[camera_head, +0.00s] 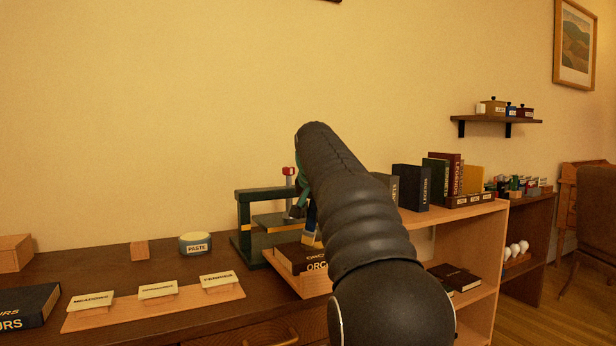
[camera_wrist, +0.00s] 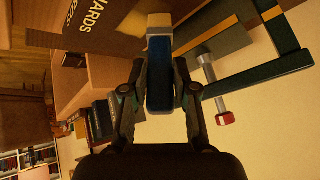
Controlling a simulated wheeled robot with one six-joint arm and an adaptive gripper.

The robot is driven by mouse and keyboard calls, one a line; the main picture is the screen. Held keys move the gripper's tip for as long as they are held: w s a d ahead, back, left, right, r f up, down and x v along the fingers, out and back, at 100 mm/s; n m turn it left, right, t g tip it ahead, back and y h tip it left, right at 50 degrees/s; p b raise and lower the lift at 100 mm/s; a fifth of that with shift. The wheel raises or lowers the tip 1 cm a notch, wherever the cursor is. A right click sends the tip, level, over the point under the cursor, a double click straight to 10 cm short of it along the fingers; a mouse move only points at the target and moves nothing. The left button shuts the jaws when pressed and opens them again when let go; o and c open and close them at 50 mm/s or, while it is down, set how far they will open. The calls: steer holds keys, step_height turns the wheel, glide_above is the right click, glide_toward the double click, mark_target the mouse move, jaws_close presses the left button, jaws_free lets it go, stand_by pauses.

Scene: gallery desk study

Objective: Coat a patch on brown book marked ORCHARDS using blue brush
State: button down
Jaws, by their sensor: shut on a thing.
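The brown book marked ORCHARDS (camera_head: 298,257) lies flat on a light wooden stand on the desk, its right part hidden behind my arm. In the wrist view the book (camera_wrist: 98,38) is at the top left. My gripper (camera_wrist: 160,78) is shut on the blue brush (camera_wrist: 159,88), with one finger on each side of its handle. In the head view the brush (camera_head: 310,222) hangs over the book, its pale tip near the far part of the cover. I cannot tell whether the tip touches. My arm mostly hides the gripper there.
A green press (camera_head: 243,220) with a red-knobbed lever stands just behind the book. A paste tub (camera_head: 195,243) and a board with several name cards (camera_head: 150,308) are to the left. A bookcase with upright books (camera_head: 411,187) is to the right.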

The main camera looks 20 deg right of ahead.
steer(key=shift+w+r, duration=0.1)
steer(key=shift+w, duration=0.35)
step_height(320, 180, up, 3)
steer(key=p, duration=0.3)
steer(key=shift+w+a+r, duration=0.1)
steer(key=shift+w+r, duration=0.05)
steer(key=shift+r, duration=0.05)
steer(key=shift+r+p, duration=0.3)
steer(key=shift+r, duration=1.85)
